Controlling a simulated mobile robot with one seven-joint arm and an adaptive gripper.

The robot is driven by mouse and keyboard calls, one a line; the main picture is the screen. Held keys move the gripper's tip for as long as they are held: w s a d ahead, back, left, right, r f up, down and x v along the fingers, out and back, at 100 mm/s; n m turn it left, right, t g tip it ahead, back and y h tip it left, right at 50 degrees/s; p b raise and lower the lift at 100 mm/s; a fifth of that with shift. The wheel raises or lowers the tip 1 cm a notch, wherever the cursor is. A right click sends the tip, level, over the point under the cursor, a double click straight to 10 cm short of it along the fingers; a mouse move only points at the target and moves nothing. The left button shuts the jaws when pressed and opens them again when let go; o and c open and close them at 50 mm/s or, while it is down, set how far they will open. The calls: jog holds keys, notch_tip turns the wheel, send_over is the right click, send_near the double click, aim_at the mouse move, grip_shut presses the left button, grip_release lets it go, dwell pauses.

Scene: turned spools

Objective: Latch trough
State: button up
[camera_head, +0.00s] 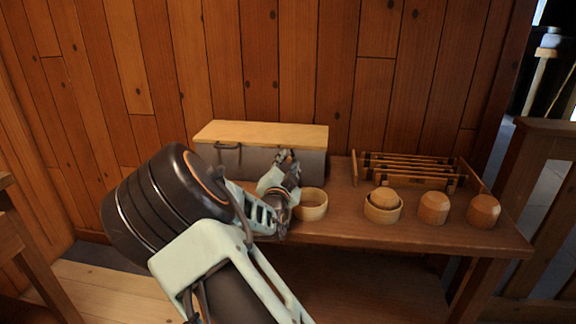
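The trough (268,158) is a long grey box with a pale wooden lid (262,133), standing at the back left of the table against the wall. The lid lies flat over the box. A dark metal handle or latch piece (227,148) shows on the left of its front face; whether it is fastened cannot be told. My gripper (287,158) is just in front of the right part of the trough's front.
An empty-looking round wooden cup (311,204) stands just right of my gripper. A slatted wooden rack (408,172) is at the back right. Before it are a cup (382,214) with a rounded wooden piece in it and two wooden spools (433,208), (484,211). The table's front middle (350,232) is clear.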

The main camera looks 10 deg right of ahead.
grip_shut()
